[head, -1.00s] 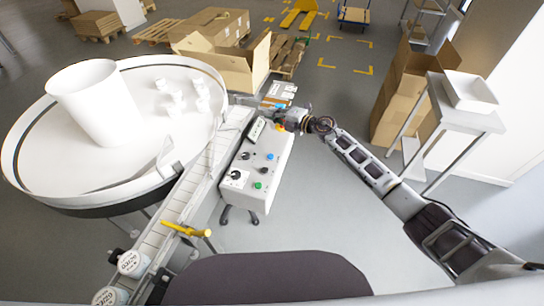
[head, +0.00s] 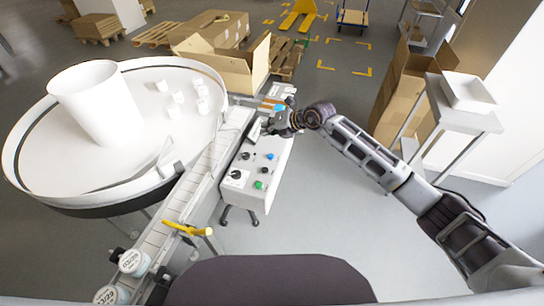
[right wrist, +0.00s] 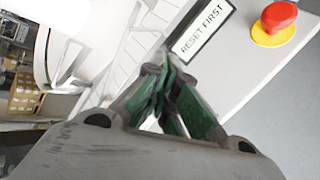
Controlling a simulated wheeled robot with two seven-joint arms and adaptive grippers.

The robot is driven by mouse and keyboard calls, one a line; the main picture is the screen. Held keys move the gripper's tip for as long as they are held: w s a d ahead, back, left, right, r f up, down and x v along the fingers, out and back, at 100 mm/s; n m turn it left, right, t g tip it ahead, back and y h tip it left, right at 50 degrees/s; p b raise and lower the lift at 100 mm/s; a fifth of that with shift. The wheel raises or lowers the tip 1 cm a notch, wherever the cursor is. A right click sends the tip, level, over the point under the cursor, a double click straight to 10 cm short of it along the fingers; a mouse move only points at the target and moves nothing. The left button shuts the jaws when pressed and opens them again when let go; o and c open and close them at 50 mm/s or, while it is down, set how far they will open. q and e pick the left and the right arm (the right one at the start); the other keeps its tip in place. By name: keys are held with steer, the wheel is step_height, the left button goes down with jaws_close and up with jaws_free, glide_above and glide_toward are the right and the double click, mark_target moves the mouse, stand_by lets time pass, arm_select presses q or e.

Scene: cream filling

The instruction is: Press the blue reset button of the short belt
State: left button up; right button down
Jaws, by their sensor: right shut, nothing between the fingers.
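A white control box (head: 254,200) stands beside the short conveyor belt (head: 188,192). Its sloped top carries a blue button (head: 269,156), a green button (head: 259,185) and several dark knobs. My right gripper (head: 268,129) is over the far end of this box, beyond the blue button. In the right wrist view its fingers (right wrist: 164,68) are together and empty, close to a label (right wrist: 203,31) reading "RESET FIRST". A red mushroom button on a yellow base (right wrist: 276,20) is right of the fingers there. The blue button is not visible in the right wrist view. My left gripper is out of view.
A round white turntable (head: 110,165) with a tall white cylinder (head: 97,103) and small white pieces lies left of the belt. A yellow bar (head: 187,229) crosses the belt, with white jars (head: 133,261) nearer. The floor right of the box is clear.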

steer(key=shift+s+d+r+n+t+h, duration=0.15)
steer(key=shift+s+d+h, duration=0.05)
steer(key=shift+d+h, duration=0.3)
steer(key=shift+s+d+r+n+t+h, duration=0.1)
steer(key=shift+s+d+n+t+h, duration=0.1)
steer(key=shift+d+h, duration=0.3)
steer(key=shift+f, duration=0.1)
steer(key=b, duration=0.3)
glide_above(272, 154)
steer(key=shift+d+f, duration=0.15)
steer(key=shift+f, duration=3)
steer(key=shift+f+b, duration=0.7)
steer(key=shift+f, duration=0.45)
